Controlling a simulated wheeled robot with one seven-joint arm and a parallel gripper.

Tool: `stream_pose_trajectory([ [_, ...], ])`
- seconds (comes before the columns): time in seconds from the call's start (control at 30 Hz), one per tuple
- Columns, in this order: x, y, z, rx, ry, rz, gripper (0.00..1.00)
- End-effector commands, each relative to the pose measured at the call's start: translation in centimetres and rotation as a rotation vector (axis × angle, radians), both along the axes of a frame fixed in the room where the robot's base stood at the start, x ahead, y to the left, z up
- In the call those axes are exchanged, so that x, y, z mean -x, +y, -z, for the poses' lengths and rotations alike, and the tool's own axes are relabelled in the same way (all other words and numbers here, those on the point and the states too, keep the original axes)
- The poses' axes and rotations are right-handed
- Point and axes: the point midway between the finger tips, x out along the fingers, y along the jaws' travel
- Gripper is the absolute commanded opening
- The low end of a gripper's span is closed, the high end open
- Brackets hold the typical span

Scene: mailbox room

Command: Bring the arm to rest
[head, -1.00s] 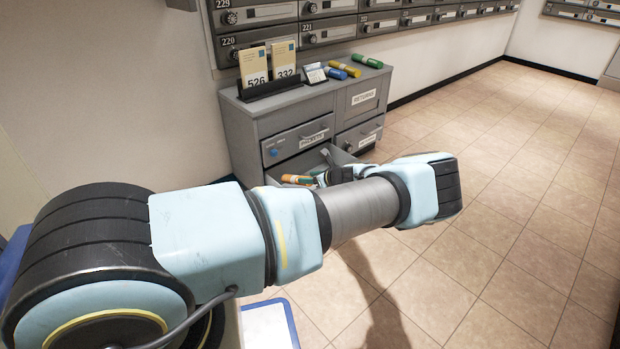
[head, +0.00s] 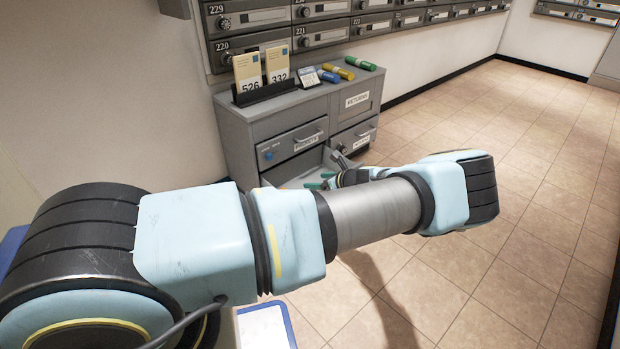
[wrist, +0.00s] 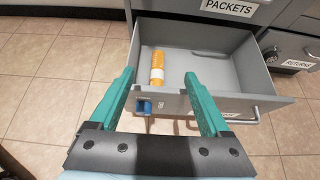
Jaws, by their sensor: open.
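My gripper (wrist: 159,73) is open and empty in the wrist view, its two teal fingers spread apart. It hovers over the front of an open grey drawer (wrist: 215,70). An orange tube with a white band (wrist: 157,68) lies inside the drawer, beyond the fingers; I see no contact with it. In the head view my arm (head: 370,212) reaches across toward the cabinet. It hides much of the open drawer and part of the gripper, whose teal fingers show at the drawer.
The grey cabinet (head: 232,155) stands against the wall beneath the mailboxes (head: 322,36). On its top are blue, yellow and green tubes (head: 360,63), number cards (head: 248,72) and a small display (head: 308,77). Tiled floor (head: 540,140) is clear to the right. A blue-edged white surface (head: 264,328) is at the bottom.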

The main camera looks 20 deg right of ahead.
Motion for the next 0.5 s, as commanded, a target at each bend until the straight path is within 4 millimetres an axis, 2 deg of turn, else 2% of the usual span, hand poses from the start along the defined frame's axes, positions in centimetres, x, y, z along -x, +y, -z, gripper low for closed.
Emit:
stream_pose_trajectory([
  [0.13,1.5,-0.7,-1.1,0.0,0.0,0.0,0.81],
  [0.33,2.1,-0.9,-1.4,0.001,0.001,-0.003,0.81],
  [0.43,1.8,0.1,-1.8,0.029,0.006,-0.047,0.81],
  [0.5,1.4,2.0,-2.4,0.079,0.016,-0.127,0.81],
])
